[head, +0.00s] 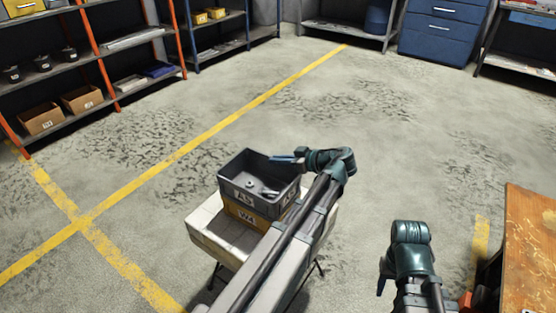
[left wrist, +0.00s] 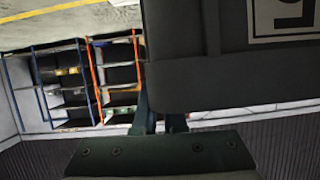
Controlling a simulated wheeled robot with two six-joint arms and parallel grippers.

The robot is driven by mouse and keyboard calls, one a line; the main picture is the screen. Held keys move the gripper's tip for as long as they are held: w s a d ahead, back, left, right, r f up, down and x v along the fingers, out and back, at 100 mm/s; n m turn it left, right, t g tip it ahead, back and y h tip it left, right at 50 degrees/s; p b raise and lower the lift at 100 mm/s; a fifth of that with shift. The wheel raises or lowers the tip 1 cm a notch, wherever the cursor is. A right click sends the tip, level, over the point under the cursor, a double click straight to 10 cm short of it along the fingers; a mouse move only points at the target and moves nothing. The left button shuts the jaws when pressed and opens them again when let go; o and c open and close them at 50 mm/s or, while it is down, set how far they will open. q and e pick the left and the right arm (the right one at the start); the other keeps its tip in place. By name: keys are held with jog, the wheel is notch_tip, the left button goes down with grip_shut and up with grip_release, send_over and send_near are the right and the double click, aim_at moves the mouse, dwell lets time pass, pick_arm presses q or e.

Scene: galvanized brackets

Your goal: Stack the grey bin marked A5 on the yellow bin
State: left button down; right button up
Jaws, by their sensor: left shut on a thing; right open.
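The grey bin marked A5 (head: 234,186) is directly above the yellow bin (head: 247,217), which is marked W4. Their edges look lined up, with no clear gap between them. The grey bin looks level and holds some small metal parts. My left gripper (head: 285,159) is shut on the grey bin's far right rim. In the left wrist view the grey bin's dark wall (left wrist: 225,75) fills the upper right, and my left gripper's fingers (left wrist: 159,120) meet its edge. My right gripper (head: 382,284) is open and empty, low at the right, away from the bins.
The yellow bin stands on a small pale-topped stand (head: 212,240), partly hidden by my left arm. A wooden bench (head: 530,245) is at the right edge. Shelves with cardboard boxes (head: 82,99) stand at the left, and a blue drawer cabinet (head: 440,35) at the back. The floor between is clear.

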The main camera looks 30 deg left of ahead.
pick_arm(q)
jog(key=c, duration=1)
grip_release()
jog(key=shift+r, duration=0.1)
jog(key=shift+r+p, duration=0.3)
jog(key=shift+p, duration=0.2)
jog(key=shift+r+p, duration=0.45)
jog(key=shift+r, duration=0.05)
jog(key=shift+p+v, duration=2)
jog(key=shift+v, duration=3.9)
jog(key=shift+d+f, duration=0.1)
jog(key=shift+f, duration=0.1)
